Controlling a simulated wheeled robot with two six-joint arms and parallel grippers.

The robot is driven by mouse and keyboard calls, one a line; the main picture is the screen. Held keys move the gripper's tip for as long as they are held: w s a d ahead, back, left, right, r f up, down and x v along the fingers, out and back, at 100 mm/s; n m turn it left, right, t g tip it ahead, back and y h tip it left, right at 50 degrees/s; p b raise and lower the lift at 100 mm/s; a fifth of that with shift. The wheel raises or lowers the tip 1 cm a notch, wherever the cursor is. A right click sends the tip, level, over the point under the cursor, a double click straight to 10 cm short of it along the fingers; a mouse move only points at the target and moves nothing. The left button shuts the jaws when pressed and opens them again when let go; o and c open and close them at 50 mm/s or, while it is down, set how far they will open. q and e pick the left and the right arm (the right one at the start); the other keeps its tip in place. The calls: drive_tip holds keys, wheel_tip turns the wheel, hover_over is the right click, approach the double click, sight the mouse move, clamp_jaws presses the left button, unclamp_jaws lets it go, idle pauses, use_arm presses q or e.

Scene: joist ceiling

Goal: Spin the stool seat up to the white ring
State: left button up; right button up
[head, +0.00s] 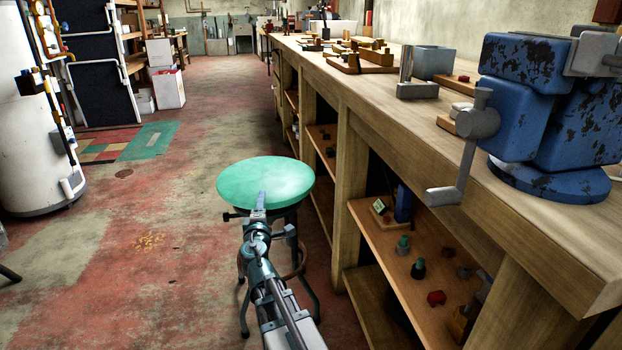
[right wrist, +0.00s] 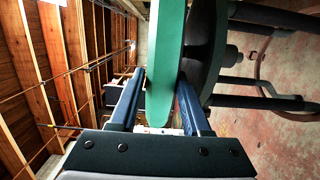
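The stool's round green seat (head: 266,183) stands level on dark metal legs, beside the workbench. My right gripper (head: 260,205) reaches the seat's near edge from below in the head view. In the right wrist view the seat (right wrist: 165,70) runs on edge between the two fingers of the right gripper (right wrist: 163,85), one on its top face and one on its underside. The fingertips appear to touch both faces, so the gripper looks shut on the rim. A dark round plate (right wrist: 205,45) lies under the seat. I cannot make out a white ring. My left gripper is out of view.
A long wooden workbench (head: 450,135) with open shelves runs close on the right and carries a blue vise (head: 530,100). A white tank (head: 28,130) stands at the left.

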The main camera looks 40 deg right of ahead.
sight(274, 205)
clamp_jaws()
drive_tip(key=shift+s+d, duration=0.1)
drive_tip(key=shift+s+d+n+t+y, duration=0.5)
drive_tip(key=shift+s+d+y, duration=0.1)
drive_tip(key=shift+d, duration=0.1)
drive_tip(key=shift+s+d+r+n+t+y, duration=0.1)
drive_tip(key=shift+d+n+t+y, duration=0.2)
drive_tip(key=shift+y, duration=0.2)
drive_tip(key=shift+s+d+n+t+y, duration=0.1)
drive_tip(key=shift+d+n+t+y, duration=0.15)
drive_tip(key=shift+n+y, duration=0.2)
